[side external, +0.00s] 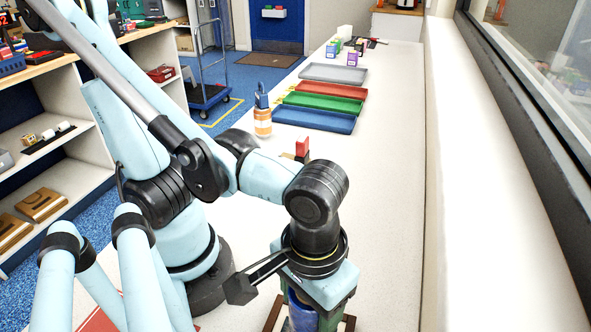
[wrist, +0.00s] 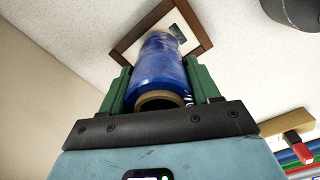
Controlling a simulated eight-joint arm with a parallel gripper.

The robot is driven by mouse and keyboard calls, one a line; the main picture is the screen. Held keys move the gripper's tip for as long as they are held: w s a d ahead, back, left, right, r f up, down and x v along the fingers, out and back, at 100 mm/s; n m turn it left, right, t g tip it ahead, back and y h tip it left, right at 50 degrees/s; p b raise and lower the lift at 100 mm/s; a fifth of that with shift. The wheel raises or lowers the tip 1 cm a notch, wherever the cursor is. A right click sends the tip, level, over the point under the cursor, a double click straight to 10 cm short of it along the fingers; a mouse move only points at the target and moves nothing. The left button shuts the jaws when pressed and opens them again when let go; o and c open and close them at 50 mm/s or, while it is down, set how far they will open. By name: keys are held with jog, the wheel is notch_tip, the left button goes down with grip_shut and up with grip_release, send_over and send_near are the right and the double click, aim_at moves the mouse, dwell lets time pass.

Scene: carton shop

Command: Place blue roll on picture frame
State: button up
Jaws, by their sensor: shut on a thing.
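The blue roll (wrist: 160,68) is held between the two green fingers of my gripper (wrist: 158,82) in the wrist view. It also shows low in the side external view (side external: 301,314), between the fingers of my gripper (side external: 314,312). The brown wooden picture frame (wrist: 126,46) lies on the white table just past the roll's far end. In the side external view a frame edge (side external: 271,315) shows beside the gripper. The roll overlaps the frame in the wrist view; I cannot tell whether they touch. The roll and my gripper hide part of the frame.
On the white table (side external: 385,180), blue (side external: 312,119), green (side external: 322,103), red and grey trays stand farther back. An orange-labelled bottle (side external: 263,118) and a red object (side external: 302,147) stand nearer. A window wall runs along the right. The table's right side is clear.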

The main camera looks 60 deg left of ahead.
jog(key=shift+f, duration=0.15)
jog(key=o, duration=1.2)
notch_tip(320, 180, up, 12)
jog(key=shift+r, duration=0.1)
jog(key=w+a+f+m+t, duration=0.1)
jog(key=w+a+t, duration=0.1)
jog(key=w+a, duration=0.3)
jog(key=w+a+f+m+t, duration=0.1)
jog(key=w+a+f+t, duration=0.1)
jog(key=w+a, duration=0.3)
jog(key=w+a+f+m+t, duration=0.1)
jog(key=w+a+f+t, duration=0.1)
jog(key=a, duration=0.6)
jog(key=shift+w+a+f+m+t, duration=0.15)
jog(key=shift+w+t, duration=0.15)
jog(key=shift+w, duration=0.4)
jog(key=shift+w+a+f+m+t, duration=0.15)
jog(key=shift+w+t, duration=0.15)
jog(key=shift+w, duration=0.4)
jog(key=shift+d, duration=0.1)
